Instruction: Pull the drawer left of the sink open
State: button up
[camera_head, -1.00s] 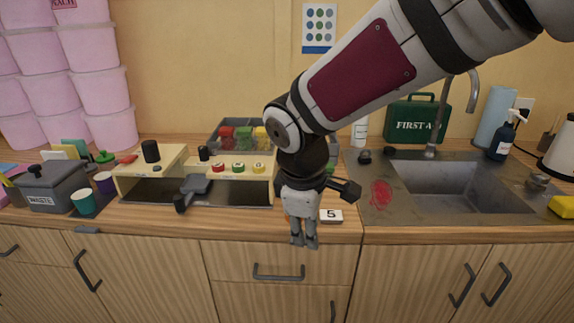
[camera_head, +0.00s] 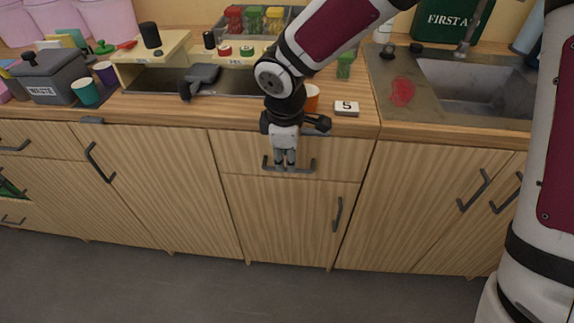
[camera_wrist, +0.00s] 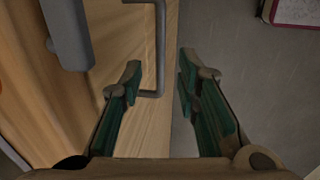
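The drawer (camera_head: 237,152) left of the sink (camera_head: 470,88) has a pale wood front and looks shut. Its dark bar handle (camera_head: 305,168) is partly hidden behind my gripper (camera_head: 284,163), which points down in front of it. In the wrist view my gripper (camera_wrist: 159,64) is open, with its green-padded fingers apart. The handle (camera_wrist: 161,40) shows there between the fingertips, nearer the left finger. I cannot tell whether either finger touches it. The drawer front (camera_wrist: 152,128) is also in that view.
A cupboard door (camera_head: 285,215) with its own handle is below the drawer. On the counter (camera_head: 200,117) above stand an orange cup (camera_head: 312,98) and a number 5 card (camera_head: 346,107). The floor (camera_head: 200,290) in front is clear.

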jog(key=shift+w+f+b, duration=0.2)
jog(key=shift+f, duration=0.7)
jog(key=shift+w+f+b, duration=0.15)
jog(key=shift+f+b, duration=0.05)
jog(key=shift+f, duration=0.65)
grip_shut()
